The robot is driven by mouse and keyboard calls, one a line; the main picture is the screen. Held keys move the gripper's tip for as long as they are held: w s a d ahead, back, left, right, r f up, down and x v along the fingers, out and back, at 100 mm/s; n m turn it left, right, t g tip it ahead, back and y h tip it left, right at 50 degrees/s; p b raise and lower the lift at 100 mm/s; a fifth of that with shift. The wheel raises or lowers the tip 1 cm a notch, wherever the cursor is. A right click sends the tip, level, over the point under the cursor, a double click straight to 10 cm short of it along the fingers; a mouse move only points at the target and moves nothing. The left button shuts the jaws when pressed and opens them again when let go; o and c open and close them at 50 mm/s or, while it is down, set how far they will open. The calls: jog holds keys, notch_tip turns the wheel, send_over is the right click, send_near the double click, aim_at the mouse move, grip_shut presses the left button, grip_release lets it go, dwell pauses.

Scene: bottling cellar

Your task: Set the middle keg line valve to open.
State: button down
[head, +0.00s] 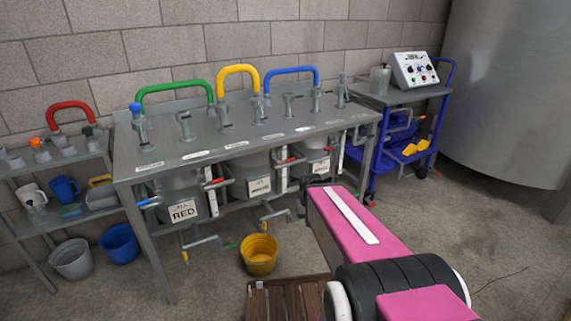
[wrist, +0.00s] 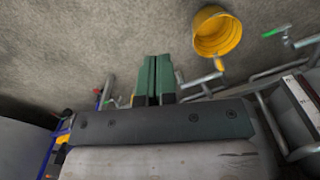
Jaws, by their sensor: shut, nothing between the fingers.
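Three grey kegs stand under the steel bench (head: 240,135): the left keg (head: 178,188) labelled RED, the middle keg (head: 248,168), and the right keg (head: 312,158). A red-handled valve (head: 214,182) sits between the left and middle kegs, and another red-handled valve (head: 290,160) between the middle and right kegs. I cannot tell which valve belongs to the middle line, or its setting. Lower pipes carry green (head: 230,246) and orange (head: 264,225) tips. My gripper (wrist: 153,80) is shut and empty, apart from any valve; in the head view my arm mostly hides it.
A yellow bucket (head: 259,255) stands on the floor before the bench; it also shows in the wrist view (wrist: 216,34). A slatted wooden pallet (head: 285,300) lies nearer. A blue cart (head: 372,155) and a large tank (head: 510,90) stand right, a shelf (head: 60,215) left.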

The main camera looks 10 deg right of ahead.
jog(key=c, duration=1.1)
grip_release()
jog(key=shift+w, duration=0.15)
jog(key=shift+c, duration=0.2)
jog(key=shift+o, duration=0.3)
jog(key=w+a+m+y, duration=0.1)
jog(key=w+y, duration=0.3)
jog(key=w, duration=0.3)
jog(key=shift+f+m, duration=0.15)
jog(key=shift+m, duration=0.25)
jog(key=m+t+y, duration=0.4)
jog(key=t+y, duration=0.2)
jog(key=y, duration=0.5)
send_near(290, 160)
jog(key=x, duration=1)
jog(key=shift+w+d+f, duration=0.15)
jog(key=shift+w+f, duration=0.1)
jog(key=shift+w, duration=0.15)
grip_shut()
